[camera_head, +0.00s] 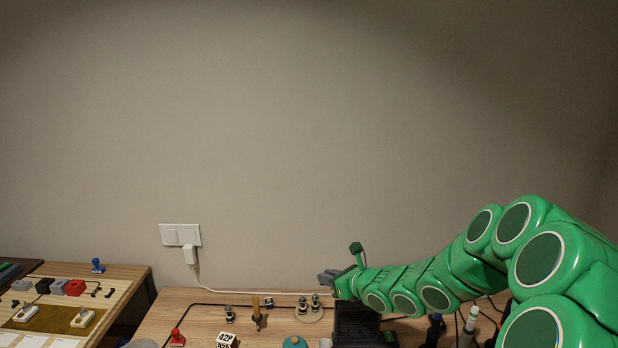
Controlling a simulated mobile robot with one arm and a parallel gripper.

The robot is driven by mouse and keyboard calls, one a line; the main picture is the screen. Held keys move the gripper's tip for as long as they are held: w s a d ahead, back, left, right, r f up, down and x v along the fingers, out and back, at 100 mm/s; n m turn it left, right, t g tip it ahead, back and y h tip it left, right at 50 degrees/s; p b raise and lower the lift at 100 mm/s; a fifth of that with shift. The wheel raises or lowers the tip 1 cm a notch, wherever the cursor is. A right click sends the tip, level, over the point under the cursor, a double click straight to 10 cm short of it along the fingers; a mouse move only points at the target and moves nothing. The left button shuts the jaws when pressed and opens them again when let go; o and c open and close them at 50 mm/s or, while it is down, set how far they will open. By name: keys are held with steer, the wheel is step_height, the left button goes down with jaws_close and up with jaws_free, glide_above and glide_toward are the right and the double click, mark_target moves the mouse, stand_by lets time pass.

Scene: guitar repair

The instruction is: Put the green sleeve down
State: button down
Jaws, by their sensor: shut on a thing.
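My gripper (329,277) is at the end of my green arm, above the back of the wooden table, and points to the left. Its grey fingers are small and seen from the side. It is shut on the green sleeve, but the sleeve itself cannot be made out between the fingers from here. No other green sleeve can be told apart in this view.
On the wooden table (195,309), a black box (356,322) stands below my wrist. A red stamp (177,338), a white 42P block (226,339) and several small pegs stand further left. A second bench (122,273) is at left; a wall is behind.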

steer(key=w+d+r+m+t+h, duration=0.2)
steer(key=w+d+r+m+h, duration=0.2)
steer(key=d+r, duration=0.5)
steer(key=shift+d+r+m+t+h, duration=0.3)
steer(key=shift+d+r+m+h, duration=0.1)
steer(key=shift+r, duration=0.5)
steer(key=shift+a, duration=0.1)
